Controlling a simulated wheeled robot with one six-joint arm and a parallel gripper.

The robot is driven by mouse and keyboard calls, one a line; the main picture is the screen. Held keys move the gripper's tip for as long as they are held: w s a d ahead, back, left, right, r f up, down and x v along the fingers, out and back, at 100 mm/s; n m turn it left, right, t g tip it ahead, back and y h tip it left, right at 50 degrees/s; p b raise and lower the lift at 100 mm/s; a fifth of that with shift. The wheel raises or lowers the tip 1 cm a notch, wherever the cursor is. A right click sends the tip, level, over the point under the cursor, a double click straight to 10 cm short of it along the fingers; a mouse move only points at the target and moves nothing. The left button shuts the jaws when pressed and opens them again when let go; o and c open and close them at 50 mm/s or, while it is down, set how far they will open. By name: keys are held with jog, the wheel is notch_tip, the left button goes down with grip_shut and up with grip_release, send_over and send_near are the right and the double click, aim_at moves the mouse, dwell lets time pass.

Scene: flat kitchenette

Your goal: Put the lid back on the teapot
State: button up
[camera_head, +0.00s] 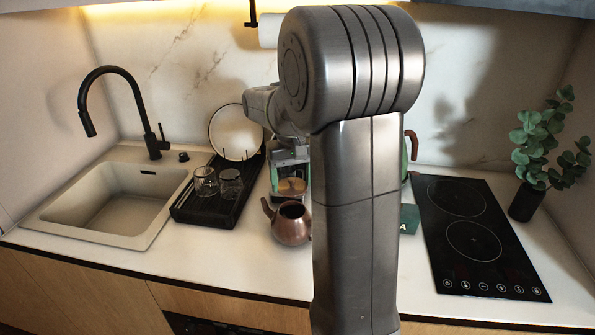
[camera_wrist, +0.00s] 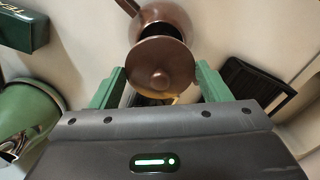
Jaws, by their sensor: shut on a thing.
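The brown, copper-coloured teapot (camera_head: 291,226) stands upright on the white counter, its dark round opening uncovered. Its body and opening also show at the top of the wrist view (camera_wrist: 170,14). My gripper (camera_head: 291,181) has green fingers and is shut on the round brown lid (camera_head: 292,188). The lid is held just behind and above the teapot's opening, apart from it in the head view. In the wrist view the lid (camera_wrist: 161,65), knob towards the camera, sits between the fingers and overlaps the near part of the teapot. My arm hides the counter to the teapot's right.
A black drying rack (camera_head: 207,207) with two glasses and a plate (camera_head: 235,133) stands left of the teapot, beside the sink (camera_head: 118,199). A dark green box (camera_head: 409,219) and the black cooktop (camera_head: 472,235) are on the right. The counter in front of the teapot is clear.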

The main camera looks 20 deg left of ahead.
aim_at(292, 187)
jog(key=shift+s+f+b, duration=0.15)
jog(key=shift+f+b, duration=0.2)
jog(key=shift+f, duration=0.1)
notch_tip(292, 187, down, 3)
jog(key=b, duration=0.3)
jog(key=shift+f, duration=0.15)
jog(key=shift+f+b, duration=0.5)
jog(key=shift+f, duration=0.5)
jog(key=shift+p, duration=0.35)
jog(key=shift+f, duration=0.15)
dwell(1.3)
jog(key=o, duration=1.1)
jog(key=shift+o, duration=0.3)
jog(key=shift+p, duration=0.3)
